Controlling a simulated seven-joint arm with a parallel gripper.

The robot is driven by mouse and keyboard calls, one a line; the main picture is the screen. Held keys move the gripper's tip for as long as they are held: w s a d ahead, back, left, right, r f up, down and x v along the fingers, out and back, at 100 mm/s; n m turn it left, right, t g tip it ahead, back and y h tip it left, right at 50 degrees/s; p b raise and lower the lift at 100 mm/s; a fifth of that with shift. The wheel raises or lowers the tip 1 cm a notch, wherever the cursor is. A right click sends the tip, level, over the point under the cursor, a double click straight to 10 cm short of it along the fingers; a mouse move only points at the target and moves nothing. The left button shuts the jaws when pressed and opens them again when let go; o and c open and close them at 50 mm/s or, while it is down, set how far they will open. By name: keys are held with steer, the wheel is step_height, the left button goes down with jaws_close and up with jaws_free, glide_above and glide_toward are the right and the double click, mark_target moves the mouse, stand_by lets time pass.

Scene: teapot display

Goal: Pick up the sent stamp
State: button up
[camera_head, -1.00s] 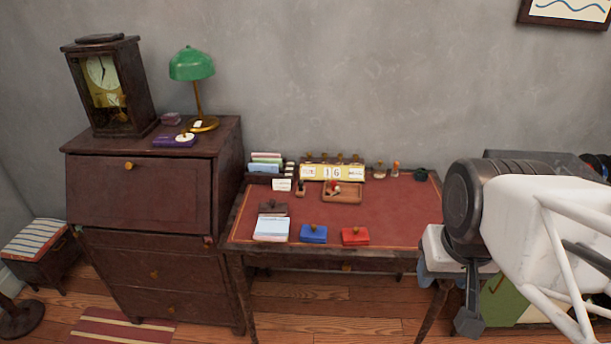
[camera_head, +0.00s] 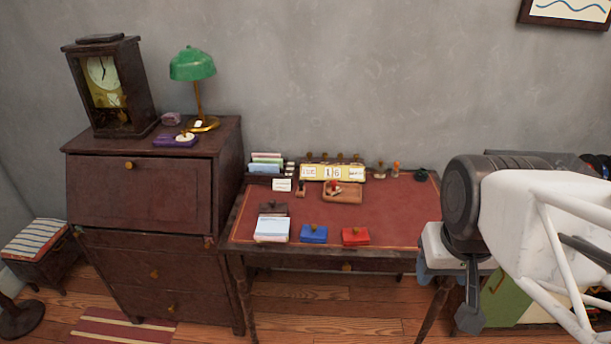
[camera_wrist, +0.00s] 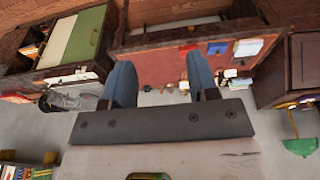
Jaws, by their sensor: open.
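Several small stamps are on the red-topped desk (camera_head: 400,212), too small for me to read which is the sent stamp. One small dark stamp (camera_head: 301,188) stands left of a wooden tray (camera_head: 352,198); a red-handled object (camera_head: 334,187) is in the tray. Two more, a brown-topped stamp (camera_head: 380,170) and an orange-topped stamp (camera_head: 396,169), stand at the back right. My gripper (camera_wrist: 158,65) shows two blue fingers apart with nothing between them in the wrist view. In the head view it is to the right of the desk, partly hidden by my arm.
A date block (camera_head: 332,173), a card rack (camera_head: 264,165), a paper stack (camera_head: 272,229), a blue box (camera_head: 313,233) and a red box (camera_head: 355,236) are on the desk. A tall cabinet (camera_head: 140,190) with a green lamp (camera_head: 192,64) stands left. The desk's right part is mostly clear.

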steer(key=w+n+g+h, duration=0.1)
steer(key=w+n+h, duration=0.4)
steer(key=w, duration=1.3)
steer(key=n+t+h, duration=0.3)
steer(key=n+h, duration=0.2)
steer(key=n, duration=0.9)
glide_above(299, 182)
steer(key=s+d, duration=1)
steer(key=s, duration=0.3)
step_height(299, 182, down, 15)
steer(key=w+a+f+n+t, duration=0.1)
steer(key=w+a+f+n, duration=0.1)
steer(key=w+a+f, duration=0.1)
steer(key=w+a+f+n+t, duration=0.1)
steer(key=w+a+f+n, duration=0.1)
steer(key=a+f, duration=0.4)
steer(key=w+a+f+n+t, duration=0.2)
steer(key=w+a+f+n, duration=0.1)
steer(key=w+a+f, duration=0.1)
steer(key=shift+w+a+f, duration=0.2)
steer(key=shift+w+f, duration=0.35)
steer(key=shift+f, duration=0.15)
steer(key=shift+x, duration=1.35)
steer(key=shift+f+x, duration=0.15)
steer(key=shift+x, duration=1.15)
steer(key=shift+f+x, duration=0.15)
steer(key=shift+x, duration=1.1)
